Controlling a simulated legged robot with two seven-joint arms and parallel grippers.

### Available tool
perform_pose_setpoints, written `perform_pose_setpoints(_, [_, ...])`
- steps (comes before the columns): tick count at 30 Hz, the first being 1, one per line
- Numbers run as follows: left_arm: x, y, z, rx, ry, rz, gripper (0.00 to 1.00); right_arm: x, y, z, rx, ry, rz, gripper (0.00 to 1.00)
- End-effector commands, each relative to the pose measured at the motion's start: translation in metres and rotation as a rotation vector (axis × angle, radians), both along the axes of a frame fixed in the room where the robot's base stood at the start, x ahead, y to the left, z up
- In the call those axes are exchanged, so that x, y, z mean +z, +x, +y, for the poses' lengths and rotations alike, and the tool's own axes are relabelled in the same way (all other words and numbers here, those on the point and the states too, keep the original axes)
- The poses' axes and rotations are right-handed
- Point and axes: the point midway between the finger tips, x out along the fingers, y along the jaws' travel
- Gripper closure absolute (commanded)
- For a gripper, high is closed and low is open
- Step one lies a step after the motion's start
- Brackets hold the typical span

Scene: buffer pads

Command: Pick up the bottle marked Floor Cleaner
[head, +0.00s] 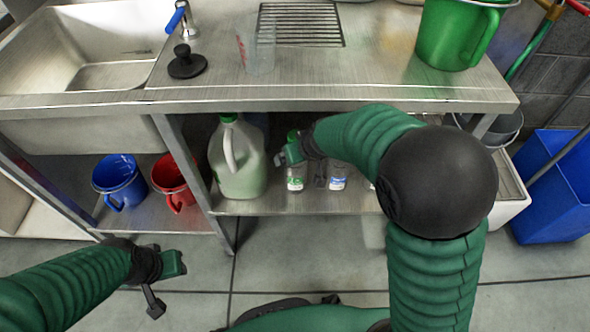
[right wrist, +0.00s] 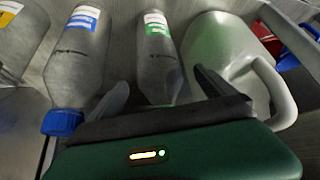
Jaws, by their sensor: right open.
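Clear bottles stand on the shelf under the steel counter; their label text is too small or blurred to read, so I cannot tell which is Floor Cleaner. One has a green label (head: 295,183) and stands between my right gripper's fingers in the right wrist view (right wrist: 158,62). One with a blue label and blue cap (right wrist: 78,60) is beside it; it also shows in the head view (head: 338,182). My right gripper (right wrist: 163,88) is open, close to the green-label bottle; its hand partly hides that bottle in the head view. My left gripper (head: 165,280) hangs low above the floor, away from the bottles.
A large whitish jug (head: 238,170) stands close beside the green-label bottle. A yellow-label bottle (right wrist: 12,25) is at the wrist view's left edge. The counter edge (head: 260,100) overhangs the shelf. Blue (head: 120,180) and red (head: 176,180) buckets are left, past a table leg.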

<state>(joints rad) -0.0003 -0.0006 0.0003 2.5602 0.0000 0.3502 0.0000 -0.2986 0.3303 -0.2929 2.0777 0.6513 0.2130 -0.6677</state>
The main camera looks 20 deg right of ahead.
Motion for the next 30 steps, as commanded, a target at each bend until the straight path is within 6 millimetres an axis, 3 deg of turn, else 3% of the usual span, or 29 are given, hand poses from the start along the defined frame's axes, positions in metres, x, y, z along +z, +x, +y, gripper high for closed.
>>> perform_pose_setpoints(1, [-0.016,0.0,0.0,0.0,0.0,0.0,0.64,-0.018,0.004,0.0,0.0,-0.002,0.002,0.06])
perform_pose_setpoints(4, [-0.028,0.0,0.0,0.0,0.0,0.001,0.64,-0.033,0.014,0.0,0.0,-0.002,0.004,0.06])
perform_pose_setpoints(12, [-0.027,0.0,0.0,0.001,0.0,0.0,0.64,-0.034,0.019,0.001,-0.002,0.001,0.002,0.06])
perform_pose_setpoints(30, [-0.027,0.0,0.0,0.001,0.0,0.0,0.64,-0.034,0.019,0.0,-0.002,0.001,0.002,0.84])
